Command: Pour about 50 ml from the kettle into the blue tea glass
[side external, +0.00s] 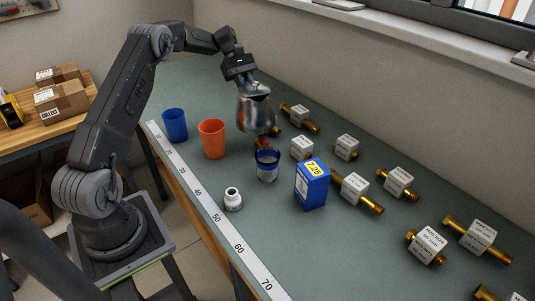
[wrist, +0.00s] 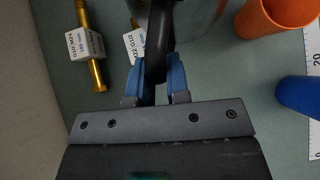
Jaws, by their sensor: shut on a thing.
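The metal kettle (side external: 256,112) hangs in the air above the bench. My gripper (side external: 241,74) is above it and shut on its dark handle. In the wrist view the blue fingers (wrist: 158,82) clamp the black handle (wrist: 158,40), and part of the kettle's metal body (wrist: 203,20) shows at the top. The tea glass (side external: 267,168), clear with a blue rim, stands upright on the bench just below and in front of the kettle. A small reddish-brown patch shows between kettle and glass; I cannot tell whether it is liquid. The glass's fill level is unclear.
A blue cup (side external: 174,126) and an orange cup (side external: 212,139) stand left of the glass. A blue box (side external: 311,184) is close on its right, a white fitting (side external: 233,200) in front. Several tagged brass fittings (side external: 399,182) lie right and behind. A measuring strip (side external: 205,198) edges the bench.

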